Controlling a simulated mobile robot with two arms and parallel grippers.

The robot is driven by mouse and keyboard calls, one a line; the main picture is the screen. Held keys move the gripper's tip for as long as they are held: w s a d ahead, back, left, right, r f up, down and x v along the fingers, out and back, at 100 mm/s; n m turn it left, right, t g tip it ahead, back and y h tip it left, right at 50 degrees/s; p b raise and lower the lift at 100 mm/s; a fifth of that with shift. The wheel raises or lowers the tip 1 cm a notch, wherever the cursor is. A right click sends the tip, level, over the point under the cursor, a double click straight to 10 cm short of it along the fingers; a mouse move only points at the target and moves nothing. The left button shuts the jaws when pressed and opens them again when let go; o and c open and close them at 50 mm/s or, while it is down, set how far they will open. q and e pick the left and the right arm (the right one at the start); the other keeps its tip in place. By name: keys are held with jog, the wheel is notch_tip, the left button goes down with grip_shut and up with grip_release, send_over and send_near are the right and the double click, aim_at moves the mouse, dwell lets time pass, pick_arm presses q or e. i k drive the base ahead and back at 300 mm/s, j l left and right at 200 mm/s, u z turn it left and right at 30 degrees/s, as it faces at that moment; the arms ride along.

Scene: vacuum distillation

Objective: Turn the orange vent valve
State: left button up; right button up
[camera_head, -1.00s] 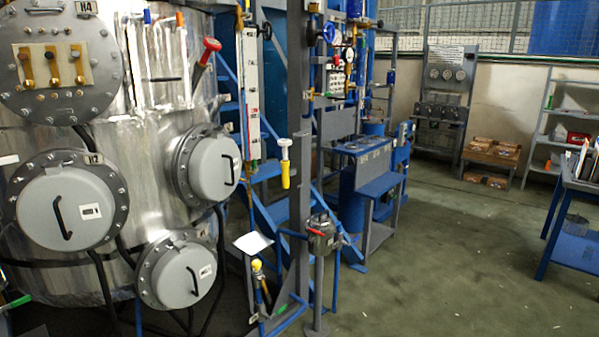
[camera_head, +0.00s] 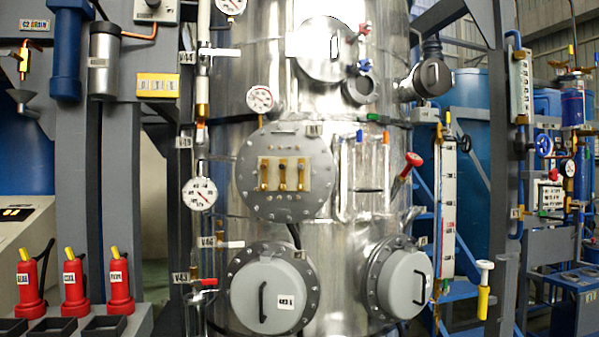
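I see a small orange piece (camera_head: 386,138) at the top of a thin tube on the front of the steel column (camera_head: 340,110). Whether it is the orange vent valve I cannot tell. A blue-tipped tube (camera_head: 359,137) stands just left of it. A red-handled valve (camera_head: 411,161) sticks out to its right. A red lever (camera_head: 206,283) is at lower left of the column, and white levers (camera_head: 226,244) sit above it. Neither of my grippers is in view.
Round grey hatches (camera_head: 268,298) bulge from the column's lower front. Pressure gauges (camera_head: 200,193) are on its left. Three red bottles (camera_head: 73,287) stand on a ledge at lower left. A yellow-handled tool (camera_head: 483,300) hangs at lower right.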

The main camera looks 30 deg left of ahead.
aim_at(200, 122)
jog(key=j+u, duration=0.15)
jog(key=u, duration=1.45)
